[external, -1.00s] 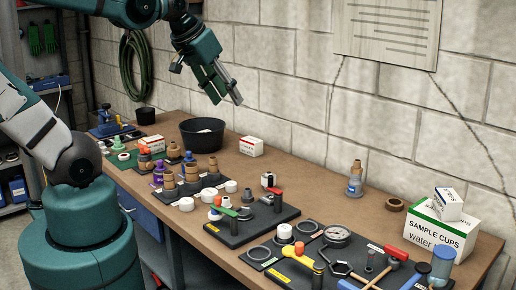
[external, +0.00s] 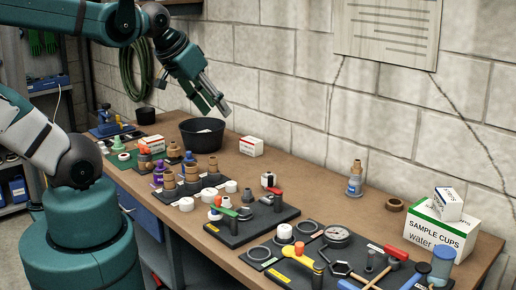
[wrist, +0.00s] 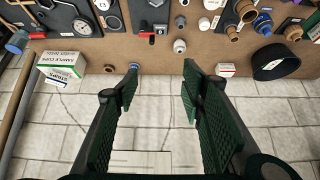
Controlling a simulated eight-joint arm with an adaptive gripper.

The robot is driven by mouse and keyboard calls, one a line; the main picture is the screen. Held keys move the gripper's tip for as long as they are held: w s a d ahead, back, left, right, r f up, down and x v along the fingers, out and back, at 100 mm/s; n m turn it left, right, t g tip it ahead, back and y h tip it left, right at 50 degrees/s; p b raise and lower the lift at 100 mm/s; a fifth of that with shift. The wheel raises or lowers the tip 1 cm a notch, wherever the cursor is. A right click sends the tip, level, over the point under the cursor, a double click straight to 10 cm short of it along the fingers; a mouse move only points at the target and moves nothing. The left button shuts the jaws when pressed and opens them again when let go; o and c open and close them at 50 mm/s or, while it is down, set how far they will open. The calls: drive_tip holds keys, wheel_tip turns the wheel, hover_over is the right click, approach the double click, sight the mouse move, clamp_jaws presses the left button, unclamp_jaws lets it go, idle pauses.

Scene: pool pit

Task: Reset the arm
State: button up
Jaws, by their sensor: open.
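My gripper (external: 217,108) hangs in the air above the back part of the workbench, near the black bowl and in front of the block wall. It holds nothing. In the wrist view my gripper (wrist: 160,80) shows two green ribbed fingers well apart, with the bench edge and wall between and beyond them. The arm is raised and bent, with the fingers pointing down and to the right in the external view. No object touches the fingers.
The wooden bench (external: 330,203) carries a black bowl (external: 202,135), a red-and-white box (external: 251,146), a small bottle (external: 355,180), a sample cups box (external: 440,232), a pressure gauge (external: 337,236) and several fittings on dark trays. Bench space near the wall is largely clear.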

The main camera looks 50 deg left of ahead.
wheel_tip(320, 180, down, 10)
drive_tip(key=b, duration=0.9)
drive_tip(key=shift+b, duration=0.3)
idle(0.5)
